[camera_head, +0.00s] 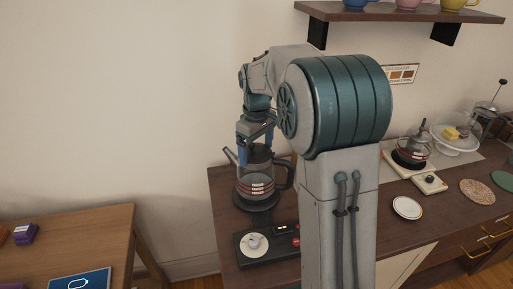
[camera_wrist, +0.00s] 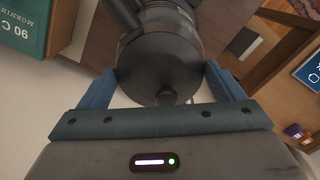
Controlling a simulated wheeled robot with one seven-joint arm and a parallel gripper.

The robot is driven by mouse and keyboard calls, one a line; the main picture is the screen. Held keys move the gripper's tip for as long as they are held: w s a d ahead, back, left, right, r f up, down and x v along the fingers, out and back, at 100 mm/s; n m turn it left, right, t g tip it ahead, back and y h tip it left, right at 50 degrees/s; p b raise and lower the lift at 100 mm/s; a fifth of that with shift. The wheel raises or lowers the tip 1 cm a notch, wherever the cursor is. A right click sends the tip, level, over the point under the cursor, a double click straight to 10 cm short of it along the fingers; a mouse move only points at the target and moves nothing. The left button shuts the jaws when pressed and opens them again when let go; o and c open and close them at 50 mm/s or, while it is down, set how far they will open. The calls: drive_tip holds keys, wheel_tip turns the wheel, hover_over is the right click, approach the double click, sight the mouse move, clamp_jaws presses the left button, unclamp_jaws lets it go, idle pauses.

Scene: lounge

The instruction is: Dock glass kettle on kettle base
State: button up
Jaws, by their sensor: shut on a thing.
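The glass kettle (camera_head: 258,180) has a clear body with red and white label bands, a dark lid and a black handle on its right. It looks upright near the counter's left end. My gripper (camera_head: 256,138) is at its top. In the wrist view, the blue fingers of my gripper (camera_wrist: 160,91) are shut on the kettle's dark top, with the black lid (camera_wrist: 160,58) between them. A round black kettle base (camera_head: 256,201) shows directly under the kettle. I cannot tell whether the kettle is fully seated on it or slightly above it.
A black control box (camera_head: 284,246) with a white dish-like piece (camera_head: 254,244) stands just in front. A wooden table (camera_head: 105,225) stands left, across a gap.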

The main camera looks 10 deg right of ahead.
drive_tip(key=shift+f, duration=0.5)
idle(0.8)
drive_tip(key=o, duration=1.8)
drive_tip(key=shift+c, duration=0.2)
wheel_tip(320, 180, up, 11)
drive_tip(key=p, duration=0.8)
drive_tip(key=s+m+t, duration=0.3)
drive_tip(key=s+m, duration=0.4)
drive_tip(key=s, duration=1.9)
drive_tip(key=shift+r+t, duration=0.15)
drive_tip(key=shift+t, duration=0.25)
